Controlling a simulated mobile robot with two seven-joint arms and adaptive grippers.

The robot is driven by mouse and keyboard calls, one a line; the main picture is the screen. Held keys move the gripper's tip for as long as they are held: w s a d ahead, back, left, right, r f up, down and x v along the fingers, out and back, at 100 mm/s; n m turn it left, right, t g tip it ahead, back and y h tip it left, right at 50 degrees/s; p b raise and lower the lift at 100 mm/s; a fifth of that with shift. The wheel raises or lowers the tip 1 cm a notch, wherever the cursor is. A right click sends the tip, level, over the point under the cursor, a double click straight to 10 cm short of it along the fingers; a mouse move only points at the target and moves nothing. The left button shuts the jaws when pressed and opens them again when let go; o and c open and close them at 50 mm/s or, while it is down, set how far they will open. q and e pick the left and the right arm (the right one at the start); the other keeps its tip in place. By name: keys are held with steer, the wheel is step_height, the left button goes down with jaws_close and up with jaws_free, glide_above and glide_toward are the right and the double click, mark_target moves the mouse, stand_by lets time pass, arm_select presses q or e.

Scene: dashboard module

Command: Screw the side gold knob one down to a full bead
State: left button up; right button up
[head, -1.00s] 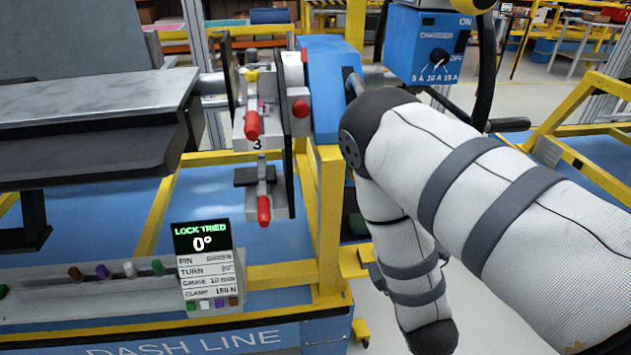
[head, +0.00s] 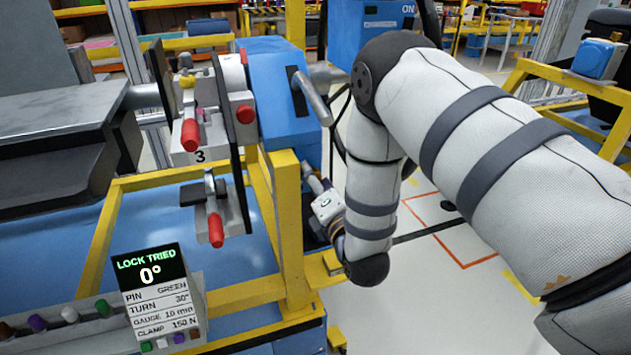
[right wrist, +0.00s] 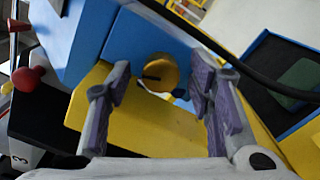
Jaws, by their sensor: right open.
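The gold knob (right wrist: 159,72), round with a dark slot or mark across its face, shows in the right wrist view against the blue housing (right wrist: 140,38), just above a yellow beam. My right gripper (right wrist: 160,80) is open, with one purple-padded finger to the left of the knob and one to the right. Both fingers look apart from the knob; the exact depth is hard to tell. The blue housing (head: 280,95) sits on a yellow post. My left gripper is not in view.
A plate with red-handled clamps (head: 215,228) stands left of the blue housing. A lever (head: 313,98) sticks out from the housing. A black cable (right wrist: 262,78) runs close to the right finger.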

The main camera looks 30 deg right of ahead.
steer(key=shift+c, duration=0.6)
jaws_close()
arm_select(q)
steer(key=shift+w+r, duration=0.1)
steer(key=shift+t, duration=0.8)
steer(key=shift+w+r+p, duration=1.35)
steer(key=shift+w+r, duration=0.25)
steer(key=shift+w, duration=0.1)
arm_select(e)
steer(key=shift+m, duration=4.4)
